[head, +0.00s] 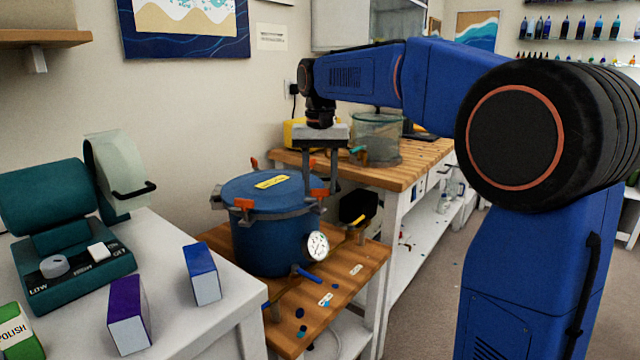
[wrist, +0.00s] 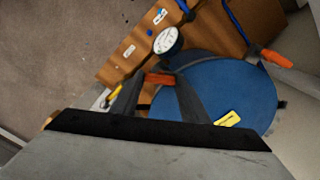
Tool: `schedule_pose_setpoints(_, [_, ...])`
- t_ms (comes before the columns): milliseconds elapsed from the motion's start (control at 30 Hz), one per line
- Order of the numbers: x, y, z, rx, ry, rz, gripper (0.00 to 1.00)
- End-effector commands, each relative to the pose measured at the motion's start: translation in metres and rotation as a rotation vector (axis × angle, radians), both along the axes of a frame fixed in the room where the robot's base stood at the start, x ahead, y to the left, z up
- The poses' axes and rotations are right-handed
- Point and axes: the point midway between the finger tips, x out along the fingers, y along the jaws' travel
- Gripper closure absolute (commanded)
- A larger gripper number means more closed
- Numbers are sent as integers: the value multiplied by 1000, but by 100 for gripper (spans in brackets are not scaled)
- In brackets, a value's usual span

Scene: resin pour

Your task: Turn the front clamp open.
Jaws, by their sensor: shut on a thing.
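A blue pressure pot (head: 272,235) with a round lid (head: 250,190) stands on a small wooden-topped stand. Orange-handled clamps sit around the lid rim. My gripper (head: 321,178) points down at the rim's right side, its fingers shut on the orange handle of the clamp (head: 320,193) above the pressure gauge (head: 317,246). In the wrist view this clamp's handle (wrist: 160,79) lies between the two fingers. Another clamp (head: 243,204) is at the near left of the rim, and one (head: 254,163) is at the far side. The fingers partly hide the held clamp's arm.
A white table (head: 180,265) at the left holds a green machine (head: 75,270), a purple box (head: 128,315) and a blue box (head: 202,273). A wooden workbench (head: 425,155) with a clear container (head: 377,138) stands behind the pot. Open floor (head: 430,300) lies right of the stand.

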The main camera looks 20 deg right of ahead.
Motion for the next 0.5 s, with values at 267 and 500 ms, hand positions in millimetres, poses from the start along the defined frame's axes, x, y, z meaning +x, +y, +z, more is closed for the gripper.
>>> schedule_pose_setpoints(267, [0,0,0,0,-1,262,82])
schedule_pose_setpoints(500, [0,0,0,0,-1,489,82])
